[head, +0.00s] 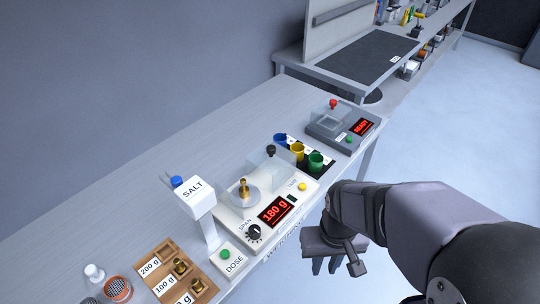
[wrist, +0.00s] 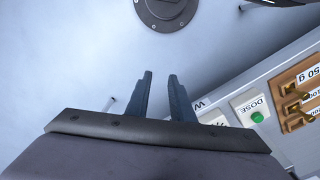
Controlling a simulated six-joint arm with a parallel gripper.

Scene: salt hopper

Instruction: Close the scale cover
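The white scale (head: 235,222) stands on the bench in the head view, its red display reading 180 g. A brass weight (head: 243,188) sits on its round pan. The clear scale cover (head: 263,172), with a black knob (head: 271,150) on top, is at the back right of the scale, beside the pan and not over it. My gripper (head: 325,266) hangs off the bench's front edge, to the right of the scale, holding nothing. In the wrist view my gripper (wrist: 160,75) has its two fingers apart, with only floor between them. The cover is outside the wrist view.
The salt hopper (head: 197,195) stands left of the scale, near the DOSE button (head: 225,255) and a wooden weight tray (head: 165,250). Blue, yellow and green cups (head: 316,162) stand behind the scale. A grey READY device (head: 340,128) is beyond them. Bare bench lies along the wall.

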